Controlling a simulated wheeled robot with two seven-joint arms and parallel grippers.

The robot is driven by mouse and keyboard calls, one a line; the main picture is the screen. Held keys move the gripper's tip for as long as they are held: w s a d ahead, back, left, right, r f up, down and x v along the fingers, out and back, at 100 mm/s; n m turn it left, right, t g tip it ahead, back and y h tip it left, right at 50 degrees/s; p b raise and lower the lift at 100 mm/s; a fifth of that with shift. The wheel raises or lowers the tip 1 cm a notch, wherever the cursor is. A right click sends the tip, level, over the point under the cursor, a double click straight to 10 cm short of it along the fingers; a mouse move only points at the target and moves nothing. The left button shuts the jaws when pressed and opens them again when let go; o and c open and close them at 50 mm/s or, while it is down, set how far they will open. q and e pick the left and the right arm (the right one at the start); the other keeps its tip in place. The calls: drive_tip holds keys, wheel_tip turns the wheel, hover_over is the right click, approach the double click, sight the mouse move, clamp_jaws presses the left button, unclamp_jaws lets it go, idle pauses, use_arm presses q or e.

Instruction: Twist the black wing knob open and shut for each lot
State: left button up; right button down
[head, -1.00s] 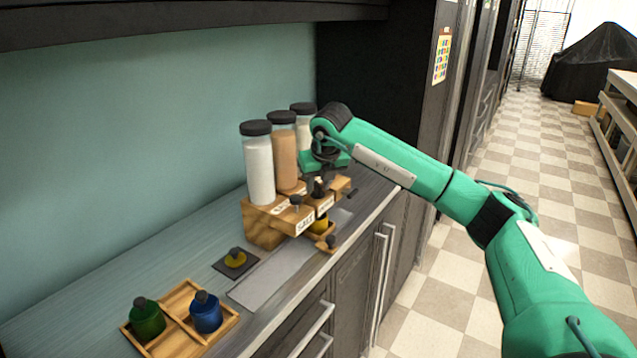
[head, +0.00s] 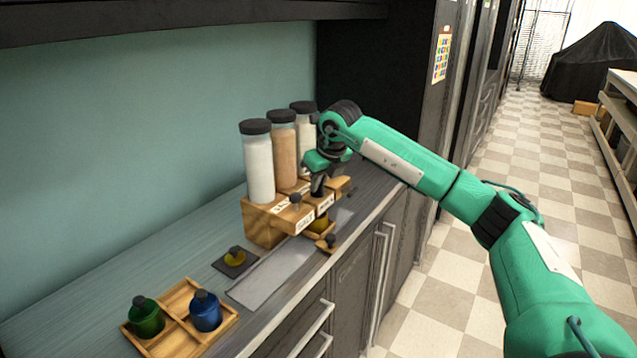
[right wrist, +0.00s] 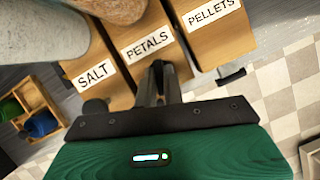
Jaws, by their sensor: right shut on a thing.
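A wooden dispenser block (head: 262,229) holds several clear, black-capped jars over chutes; the right wrist view shows labels reading SALT (right wrist: 95,76), PETALS (right wrist: 148,45) and PELLETS (right wrist: 210,12). My right gripper (head: 318,188) points down at the middle, PETALS chute. Its fingers also show in the right wrist view (right wrist: 158,88), shut on the black wing knob there, which they mostly hide. The salt chute's black knob (head: 296,199) stands free beside it. My left gripper is not in view.
A wooden tray (head: 172,343) with a green jar (head: 146,318) and a blue jar (head: 206,312) stands at the near left. A grey strip (head: 270,277) along the counter is clear.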

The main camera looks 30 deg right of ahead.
drive_tip(key=n+y, duration=0.1)
drive_tip(key=n, duration=0.1)
drive_tip(key=shift+d+r+n, duration=0.1)
drive_tip(key=shift+r+n, duration=0.05)
drive_tip(key=shift+n, duration=0.25)
drive_tip(key=shift+n+g+y+p, duration=0.3)
drive_tip(key=shift+n+y+p, duration=0.1)
drive_tip(key=shift+n, duration=0.5)
drive_tip(key=n+g+y+p, duration=0.1)
drive_tip(key=n, duration=0.3)
drive_tip(key=shift+w+d, duration=0.1)
drive_tip(key=shift+n, duration=0.5)
drive_tip(key=shift+n+y+p, duration=0.3)
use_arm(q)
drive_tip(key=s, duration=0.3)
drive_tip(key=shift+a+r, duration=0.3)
use_arm(e)
drive_tip(key=shift+g, duration=0.3)
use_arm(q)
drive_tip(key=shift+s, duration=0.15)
